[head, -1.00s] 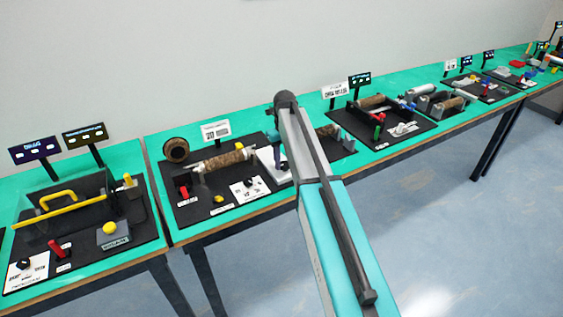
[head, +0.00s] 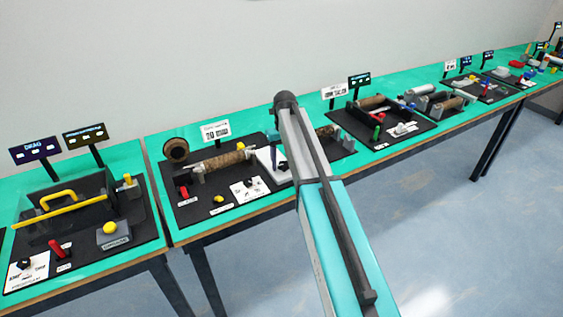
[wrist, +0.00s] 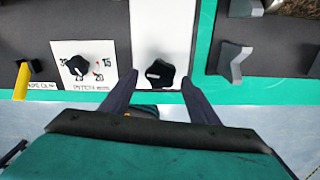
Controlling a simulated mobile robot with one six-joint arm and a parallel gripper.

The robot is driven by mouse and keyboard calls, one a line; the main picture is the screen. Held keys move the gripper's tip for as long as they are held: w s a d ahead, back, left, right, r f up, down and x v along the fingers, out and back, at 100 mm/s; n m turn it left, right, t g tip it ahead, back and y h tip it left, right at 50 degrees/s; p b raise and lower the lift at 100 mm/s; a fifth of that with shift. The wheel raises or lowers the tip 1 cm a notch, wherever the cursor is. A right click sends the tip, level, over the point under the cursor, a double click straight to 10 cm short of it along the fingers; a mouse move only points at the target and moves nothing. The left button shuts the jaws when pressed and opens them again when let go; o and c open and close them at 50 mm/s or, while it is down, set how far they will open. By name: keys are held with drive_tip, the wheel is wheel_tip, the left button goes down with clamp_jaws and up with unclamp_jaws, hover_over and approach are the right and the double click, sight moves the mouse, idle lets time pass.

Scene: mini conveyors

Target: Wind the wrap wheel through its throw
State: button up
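In the wrist view, a black lobed knob (wrist: 160,73) with a pale mark, which looks like the wrap wheel, sits on a plain white panel (wrist: 161,25). My gripper (wrist: 159,82) is open, with one dark finger on each side of this knob. Gaps show between the knob and both fingers, and I cannot tell whether they are down at its height. In the head view, the white panel (head: 265,157) shows just left of my arm, which hides part of that station.
Left of it, a smaller black knob (wrist: 77,65) sits on a numbered dial card. A grey angled block (wrist: 233,60) stands to the right. A brown roll (head: 228,158) lies on the same station. A yellow-handled station (head: 62,200) stands at far left. Floor is clear in front.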

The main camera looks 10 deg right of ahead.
sight(284, 164)
drive_tip(key=shift+w, duration=0.1)
drive_tip(key=shift+r, duration=0.1)
drive_tip(key=shift+w+r, duration=0.15)
drive_tip(key=shift+r, duration=0.6)
wheel_tip(284, 164, up, 12)
drive_tip(key=b, duration=0.3)
idle(0.4)
